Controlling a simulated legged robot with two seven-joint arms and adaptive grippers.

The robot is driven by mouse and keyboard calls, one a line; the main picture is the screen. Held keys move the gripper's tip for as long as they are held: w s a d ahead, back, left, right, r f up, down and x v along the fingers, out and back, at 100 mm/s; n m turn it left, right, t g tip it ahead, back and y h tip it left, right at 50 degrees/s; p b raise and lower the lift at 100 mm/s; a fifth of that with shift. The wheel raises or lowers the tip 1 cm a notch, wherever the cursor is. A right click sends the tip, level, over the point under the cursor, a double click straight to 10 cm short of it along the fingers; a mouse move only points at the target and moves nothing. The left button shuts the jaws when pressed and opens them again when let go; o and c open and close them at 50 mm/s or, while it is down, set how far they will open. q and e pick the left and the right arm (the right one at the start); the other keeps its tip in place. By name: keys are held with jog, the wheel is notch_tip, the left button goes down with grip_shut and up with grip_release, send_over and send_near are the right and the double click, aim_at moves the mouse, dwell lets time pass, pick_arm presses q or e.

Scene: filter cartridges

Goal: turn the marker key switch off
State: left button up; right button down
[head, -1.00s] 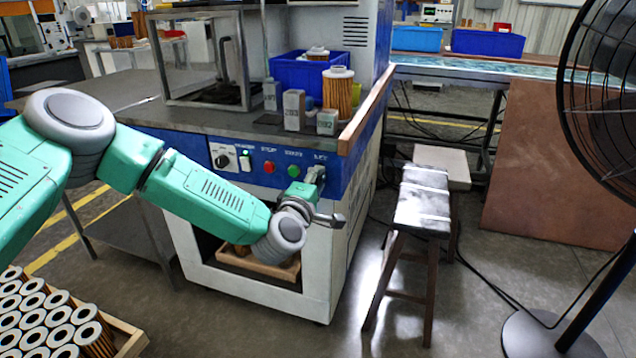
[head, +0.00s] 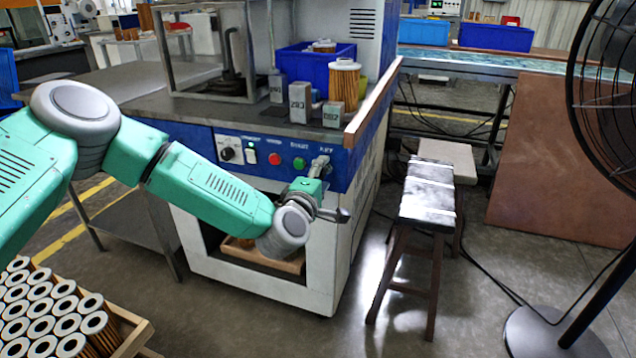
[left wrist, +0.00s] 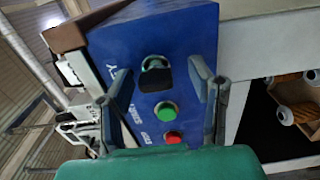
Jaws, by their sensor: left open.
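The key switch (left wrist: 155,72) is on the blue control panel (left wrist: 185,30), with a black key bow in a round collar in the left wrist view. My left gripper (left wrist: 158,78) is open, with one finger on each side of the key; whether either finger touches it I cannot tell. In the head view my left gripper (head: 318,188) is in front of the panel's right end, below the KEY label, and largely hides the switch. My right gripper is not in view.
Beside the key are a green START button (head: 299,163) and a red button (head: 274,159), then a lit rocker switch (head: 249,155) and a black knob (head: 227,154). Small grey blocks (head: 300,102) and a filter cartridge (head: 344,82) stand above. A stool (head: 428,195) is right of the machine.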

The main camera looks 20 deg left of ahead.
pick_arm(q)
jog(key=s, duration=1.1)
jog(key=shift+s+a+f, duration=0.15)
jog(key=shift+s+a, duration=0.1)
jog(key=shift+s, duration=0.15)
